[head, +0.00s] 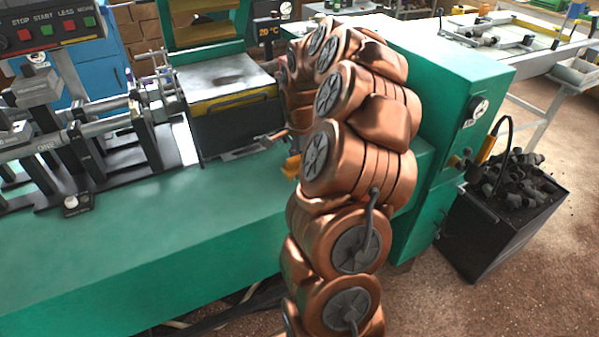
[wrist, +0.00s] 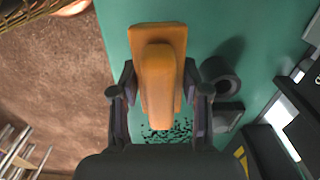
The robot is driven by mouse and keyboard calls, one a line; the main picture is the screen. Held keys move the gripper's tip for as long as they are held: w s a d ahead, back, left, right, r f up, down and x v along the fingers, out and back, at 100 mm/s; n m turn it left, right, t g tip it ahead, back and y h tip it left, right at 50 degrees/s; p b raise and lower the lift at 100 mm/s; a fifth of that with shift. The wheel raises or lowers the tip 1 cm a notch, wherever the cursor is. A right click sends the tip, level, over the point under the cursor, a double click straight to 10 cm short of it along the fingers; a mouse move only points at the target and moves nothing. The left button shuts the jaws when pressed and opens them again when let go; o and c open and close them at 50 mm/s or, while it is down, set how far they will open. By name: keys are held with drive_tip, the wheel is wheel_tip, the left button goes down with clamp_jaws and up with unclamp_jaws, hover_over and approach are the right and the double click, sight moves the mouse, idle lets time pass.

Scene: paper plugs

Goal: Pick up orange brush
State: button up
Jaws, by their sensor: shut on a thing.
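The orange brush (wrist: 158,70) lies lengthwise between the two dark fingers of my gripper (wrist: 159,82) in the wrist view. The fingers are closed in on its sides. A shadow falls on the green surface to the right of the brush. Whether the brush touches that surface is unclear. In the head view a small part of the orange brush (head: 291,166) shows just left of my copper-coloured arm, which hides the rest of it and most of my gripper.
The green machine bench (head: 150,235) has bare room at its front left. A machine with rods (head: 85,135) is at the left, a green cabinet (head: 440,95) at the right. A black bin (head: 500,225) stands on the floor.

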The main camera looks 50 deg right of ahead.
drive_tip(key=s+a+r+b, duration=0.1)
drive_tip(key=s+a+b, duration=0.1)
drive_tip(key=s+a, duration=0.8)
drive_tip(key=shift+s+a+r+b, duration=0.25)
drive_tip(key=shift+s+a+b, duration=0.1)
drive_tip(key=shift+s, duration=0.6)
drive_tip(key=o, duration=0.6)
drive_tip(key=shift+c, duration=0.2)
drive_tip(key=c, duration=0.4)
drive_tip(key=w+a+r+n+p, duration=0.2)
drive_tip(key=w+a+n+p, duration=0.4)
drive_tip(key=w+n, duration=0.6)
drive_tip(key=w+a+n+p, duration=0.1)
drive_tip(key=w+a+n, duration=0.2)
drive_tip(key=w+a, duration=0.1)
drive_tip(key=w+a+n+p, duration=0.1)
drive_tip(key=w+a+n, duration=0.2)
drive_tip(key=w+a, duration=0.2)
drive_tip(key=w+a+n+p, duration=0.2)
drive_tip(key=w+a+n, duration=0.1)
drive_tip(key=a, duration=0.4)
drive_tip(key=shift+w, duration=0.8)
